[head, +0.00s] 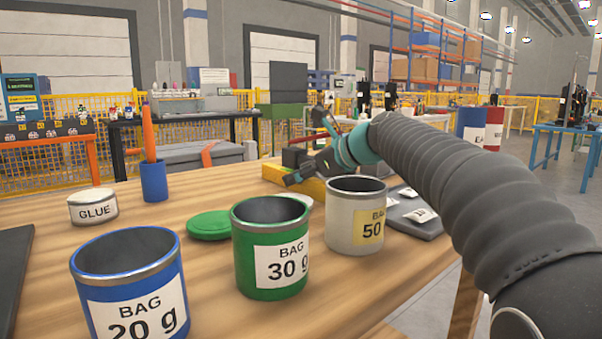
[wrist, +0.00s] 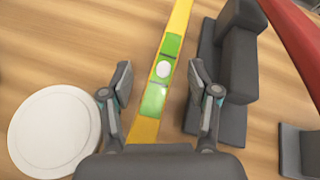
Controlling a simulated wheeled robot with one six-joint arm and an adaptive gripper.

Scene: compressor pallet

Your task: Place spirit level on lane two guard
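The spirit level is a long yellow bar (wrist: 174,28) with a green vial window and a white round bubble in the wrist view. It lies on the wooden table and its yellow side shows in the head view (head: 278,174), partly behind my gripper. My gripper (wrist: 162,82) is open, one finger on each side of the level, with gaps to both. In the head view my gripper (head: 296,177) is low over the table, behind the green can. I cannot make out the lane two guard in either view.
A dark stepped block (wrist: 238,60) stands close right of the level, near my right finger. A white disc (wrist: 52,130) lies to its left. Blue (head: 128,280), green (head: 270,250) and white (head: 355,215) cans stand in front. A red bar (wrist: 298,38) crosses the upper right.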

